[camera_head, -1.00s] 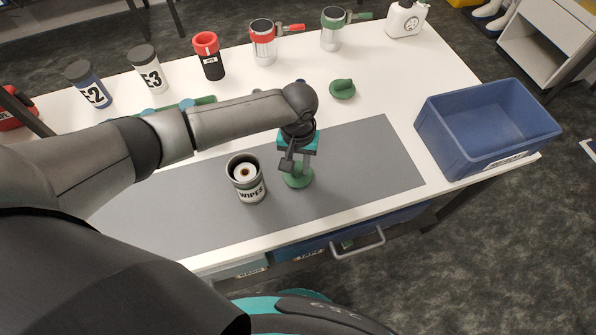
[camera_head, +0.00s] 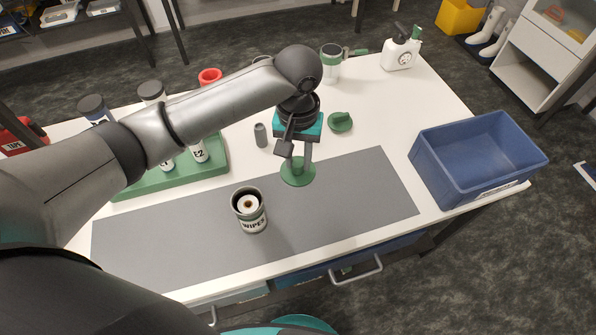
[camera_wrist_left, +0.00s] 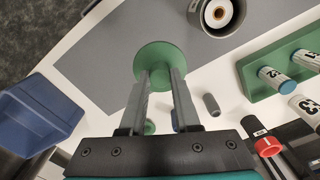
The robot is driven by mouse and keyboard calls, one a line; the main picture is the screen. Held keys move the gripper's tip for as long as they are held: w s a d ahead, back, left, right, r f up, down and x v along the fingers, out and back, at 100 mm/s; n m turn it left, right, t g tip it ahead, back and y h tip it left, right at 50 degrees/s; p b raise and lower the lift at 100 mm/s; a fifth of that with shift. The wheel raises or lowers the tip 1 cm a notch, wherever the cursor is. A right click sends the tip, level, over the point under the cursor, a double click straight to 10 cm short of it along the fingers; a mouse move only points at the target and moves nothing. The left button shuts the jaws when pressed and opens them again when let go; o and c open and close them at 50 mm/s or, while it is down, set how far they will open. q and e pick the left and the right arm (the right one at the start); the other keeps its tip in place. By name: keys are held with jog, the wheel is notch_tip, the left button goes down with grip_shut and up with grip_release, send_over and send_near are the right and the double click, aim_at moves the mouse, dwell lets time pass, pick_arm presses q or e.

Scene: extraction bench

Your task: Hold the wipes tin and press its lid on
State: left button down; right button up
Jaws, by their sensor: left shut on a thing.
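The wipes tin (camera_head: 250,213) stands upright and open on the grey mat, with a white roll inside; its open top also shows in the left wrist view (camera_wrist_left: 237,20). My left gripper (camera_head: 298,160) is shut on the knob of a green round lid (camera_head: 297,178). In the left wrist view, the fingers (camera_wrist_left: 160,82) close on the knob and the lid's disc (camera_wrist_left: 158,57) lies beyond them. The lid is right of the tin in the head view, apart from it, and seems to be held above the mat. My right gripper is not in view.
A blue bin (camera_head: 477,165) stands at the table's right end. A second green knobbed piece (camera_head: 340,122) and a small grey cylinder (camera_head: 261,135) lie behind the mat. A green rack (camera_head: 180,180) with labelled tubes is at the left. The mat (camera_head: 375,190) is clear to the right.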

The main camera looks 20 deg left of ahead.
aim_at(297, 162)
pick_arm(q)
notch_tip(297, 162, up, 4)
jog(key=shift+r, duration=0.1)
dwell(0.4)
jog(key=shift+a, duration=0.1)
jog(key=s+a+r+m+b, duration=0.1)
jog(key=s+a+r+b, duration=0.2)
jog(key=s+r+b, duration=0.1)
jog(key=shift+s+a+b, duration=0.4)
jog(key=shift+s+b, duration=0.45)
jog(key=shift+b, duration=0.3)
jog(key=shift+r, duration=0.1)
